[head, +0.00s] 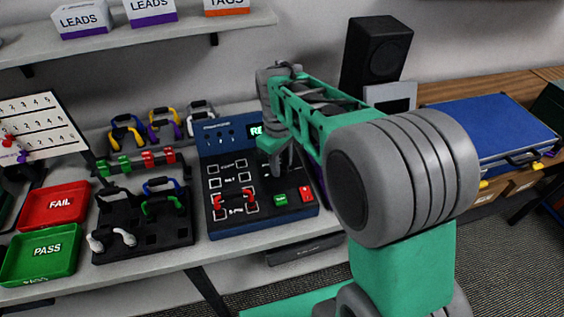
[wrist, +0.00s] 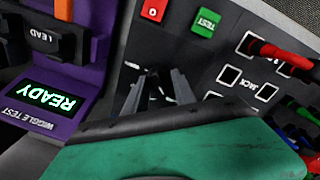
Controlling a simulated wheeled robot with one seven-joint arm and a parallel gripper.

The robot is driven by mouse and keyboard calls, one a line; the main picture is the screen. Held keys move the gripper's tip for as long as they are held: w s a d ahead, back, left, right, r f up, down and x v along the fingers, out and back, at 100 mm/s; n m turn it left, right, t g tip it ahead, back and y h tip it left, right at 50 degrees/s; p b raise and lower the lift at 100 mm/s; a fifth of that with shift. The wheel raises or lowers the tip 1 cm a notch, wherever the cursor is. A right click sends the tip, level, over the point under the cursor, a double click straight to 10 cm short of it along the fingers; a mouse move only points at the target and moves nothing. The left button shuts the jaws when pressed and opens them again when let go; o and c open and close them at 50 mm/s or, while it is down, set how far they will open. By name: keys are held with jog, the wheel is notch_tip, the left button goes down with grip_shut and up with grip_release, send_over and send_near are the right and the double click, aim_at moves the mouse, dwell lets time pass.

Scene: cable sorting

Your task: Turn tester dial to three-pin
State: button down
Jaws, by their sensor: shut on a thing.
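The tester (head: 214,146) is a dark blue console with socket squares, a green TEST button (head: 280,199) and a red button (head: 306,194). A red lead (head: 235,199) lies across its lower sockets. My gripper (head: 274,166) reaches down onto the right half of the panel. In the wrist view my gripper (wrist: 152,92) points at the panel among white dial marks, below the red and green buttons. It is shut on the dial, which is mostly hidden by the fingers and wrist, so its pointer setting cannot be read.
A purple wiggle tester (wrist: 85,75) reading READY stands beside the tester. Left of it are a dark lead rack (head: 178,238), a red FAIL tray (head: 52,207) and a green PASS tray (head: 40,255). A shelf (head: 185,27) with labelled boxes is above. A blue case (head: 490,125) is at right.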

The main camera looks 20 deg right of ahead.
jog(key=c, duration=1)
grip_release()
jog(key=shift+c, duration=0.2)
jog(key=r, duration=0.8)
jog(key=shift+s+a, duration=0.1)
jog(key=shift+a, duration=0.1)
jog(key=shift+f, duration=0.1)
